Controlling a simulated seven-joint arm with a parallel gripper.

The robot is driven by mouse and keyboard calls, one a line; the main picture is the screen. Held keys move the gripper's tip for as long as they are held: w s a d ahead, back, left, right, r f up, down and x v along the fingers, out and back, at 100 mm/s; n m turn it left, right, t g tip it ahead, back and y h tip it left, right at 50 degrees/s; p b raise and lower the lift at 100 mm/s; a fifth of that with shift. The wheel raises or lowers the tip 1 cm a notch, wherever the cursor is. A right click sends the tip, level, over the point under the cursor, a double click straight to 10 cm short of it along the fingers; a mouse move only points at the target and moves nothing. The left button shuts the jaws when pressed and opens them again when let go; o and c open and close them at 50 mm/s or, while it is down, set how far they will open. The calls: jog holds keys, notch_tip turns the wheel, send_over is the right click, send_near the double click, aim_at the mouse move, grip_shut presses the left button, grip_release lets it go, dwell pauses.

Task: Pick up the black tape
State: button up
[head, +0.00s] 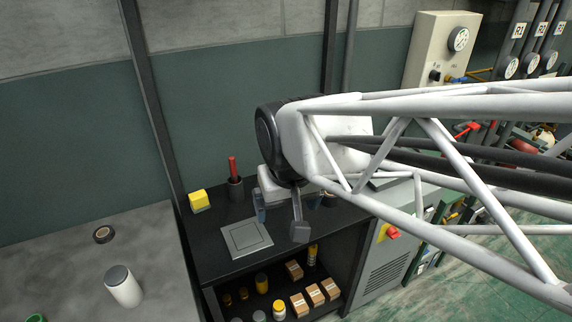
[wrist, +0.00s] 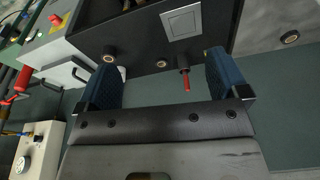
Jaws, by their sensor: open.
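A black tape roll (head: 104,234) with a tan core lies flat on the grey table at the left in the head view. A black roll with a tan centre on a grey surface shows at the upper right of the wrist view (wrist: 290,37) and appears to be the same one. My gripper (head: 288,212) is over the black bench, well to the right of the tape. In the wrist view its two blue-padded fingers (wrist: 165,85) are wide apart with nothing held between them. My arm hides part of the bench in the head view.
A white cylinder (head: 123,287) stands near the tape on the grey table (head: 60,270). The black bench holds a yellow block (head: 199,201), a red-handled tool (head: 233,168) in a dark cup, and a grey square plate (head: 246,239). Boxes and bottles fill the shelf below.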

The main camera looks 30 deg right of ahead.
jog(key=w+d+f+m, duration=0.3)
jog(key=w+d+m, duration=0.15)
jog(key=w, duration=0.45)
jog(key=m+g, duration=0.2)
jog(key=m, duration=0.8)
send_over(331, 192)
jog(key=f, duration=1.9)
jog(key=shift+w+d, duration=0.1)
jog(key=shift+d, duration=0.15)
jog(key=shift+d+f, duration=0.1)
jog(key=shift+d, duration=0.05)
jog(key=shift+f, duration=1.3)
jog(key=shift+a+f, duration=0.2)
jog(key=shift+f, duration=1.1)
jog(key=shift+a+f, duration=0.15)
jog(key=shift+f, duration=1.15)
